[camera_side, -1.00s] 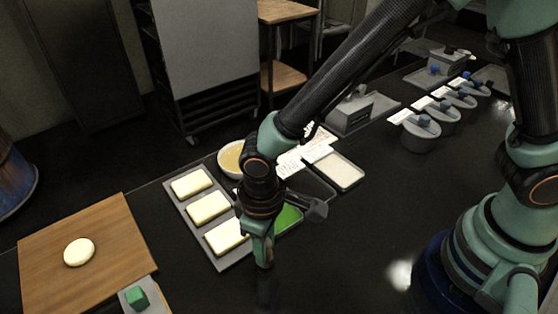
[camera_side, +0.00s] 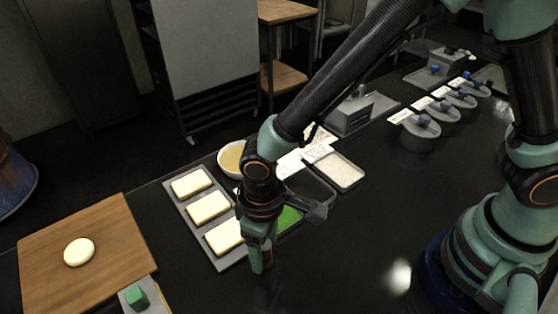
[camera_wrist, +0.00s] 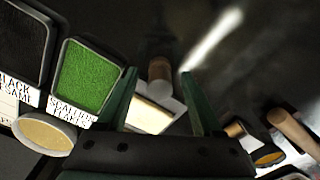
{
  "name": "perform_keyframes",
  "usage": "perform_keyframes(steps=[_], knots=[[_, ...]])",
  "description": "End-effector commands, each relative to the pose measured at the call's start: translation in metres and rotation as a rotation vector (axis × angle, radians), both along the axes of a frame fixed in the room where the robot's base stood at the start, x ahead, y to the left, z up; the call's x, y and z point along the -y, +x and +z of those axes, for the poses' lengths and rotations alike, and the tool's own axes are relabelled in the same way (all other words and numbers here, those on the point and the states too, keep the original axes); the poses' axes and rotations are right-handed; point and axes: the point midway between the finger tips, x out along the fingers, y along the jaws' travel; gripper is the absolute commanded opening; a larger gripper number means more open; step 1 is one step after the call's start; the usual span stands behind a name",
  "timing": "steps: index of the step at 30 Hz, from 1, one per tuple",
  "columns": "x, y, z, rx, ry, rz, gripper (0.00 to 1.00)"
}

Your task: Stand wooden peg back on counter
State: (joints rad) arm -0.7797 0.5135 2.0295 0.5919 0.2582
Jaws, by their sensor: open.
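The wooden peg (camera_wrist: 160,69) is a short brown cylinder between the fingertips of my gripper (camera_wrist: 158,74) in the wrist view. In the side view, the peg (camera_side: 267,257) shows partly beside the fingers, low at the dark counter (camera_side: 340,250), and looks upright. The fingers of my gripper (camera_side: 260,258) are apart, with gaps on both sides of the peg in the wrist view. Whether the peg's base rests fully on the counter is hard to see.
A tray of pale dough slabs (camera_side: 184,212) lies left of my gripper. A green-filled container (camera_wrist: 88,77) is close by. A wooden board (camera_side: 60,235) with a round dough piece is at far left. Several lidded pots (camera_side: 420,135) stand at back right. The counter's front middle is clear.

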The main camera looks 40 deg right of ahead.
Motion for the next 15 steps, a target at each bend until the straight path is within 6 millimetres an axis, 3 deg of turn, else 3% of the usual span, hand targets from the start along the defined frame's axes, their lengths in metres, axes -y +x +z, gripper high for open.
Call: perform_keyframes(steps=[8,15], knots=[[-0.001,0.001,0.019,0.002,0.002,0.0,0.68],[-0.001,0.001,0.068,0.005,0.005,0.0,0.68]])
